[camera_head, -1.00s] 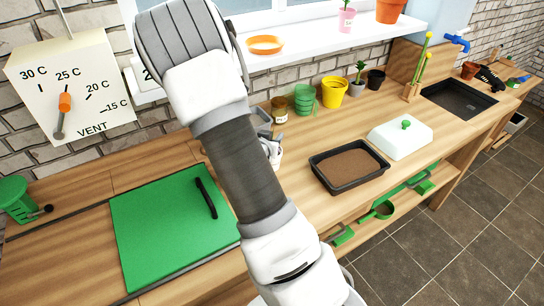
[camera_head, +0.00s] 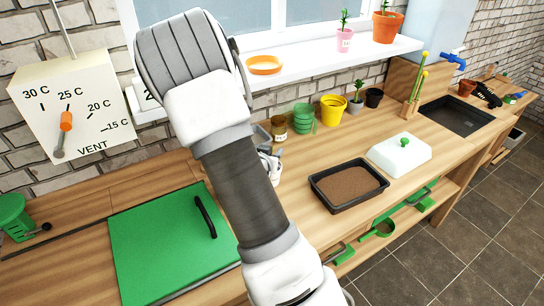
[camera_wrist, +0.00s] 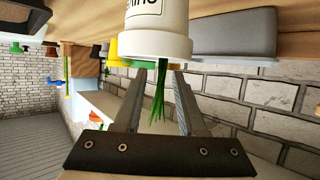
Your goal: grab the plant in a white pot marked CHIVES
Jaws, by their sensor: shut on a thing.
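A white pot (camera_wrist: 158,35) with dark lettering, cut off at the top edge of the wrist view, appears upside down there. Green, grass-like leaves (camera_wrist: 157,103) hang from its rim in the picture. My gripper (camera_wrist: 161,72) has one finger on each side of the leaves, with the fingertips at the pot's rim. It is shut on the plant. The whole label cannot be read.
A green board (camera_head: 165,245) lies on the bench at left. A black soil tray (camera_head: 347,187) and white-lidded box (camera_head: 400,154) stand at right. Yellow (camera_head: 333,110) and green (camera_head: 303,117) pots stand near the wall. A sill holds an orange dish (camera_head: 264,65).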

